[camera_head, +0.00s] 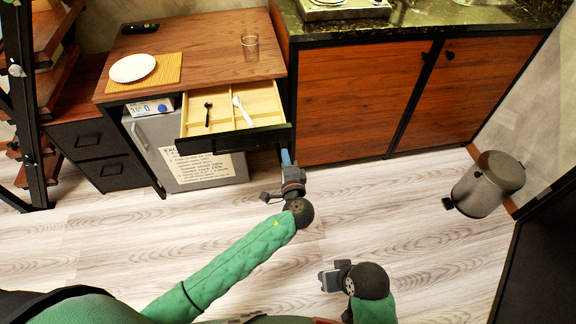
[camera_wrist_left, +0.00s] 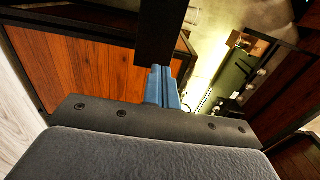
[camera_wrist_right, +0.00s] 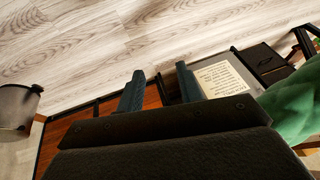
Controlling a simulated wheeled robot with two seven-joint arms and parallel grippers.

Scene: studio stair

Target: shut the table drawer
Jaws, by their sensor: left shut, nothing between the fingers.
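The table drawer (camera_head: 235,138) is pulled open from under the wooden table top (camera_head: 200,55). It has a black front and a light wooden inside with dividers, holding a dark spoon (camera_head: 208,114) and a white utensil (camera_head: 242,111). My left gripper (camera_head: 286,157) is shut and empty, with its blue fingertips at the right end of the drawer front. In the left wrist view the shut fingers (camera_wrist_left: 163,88) point at a dark bar, likely the drawer front; I cannot tell whether they touch. My right gripper (camera_head: 325,280) is open and empty over the floor, its fingers apart in its wrist view (camera_wrist_right: 158,88).
A plate (camera_head: 132,67) on a mat, a glass (camera_head: 250,47) and a dark object (camera_head: 140,28) stand on the table. A small grey fridge (camera_head: 190,160) is below the drawer. Wooden cabinets (camera_head: 350,105) stand right, with a bin (camera_head: 488,184) beyond. The floor in front is clear.

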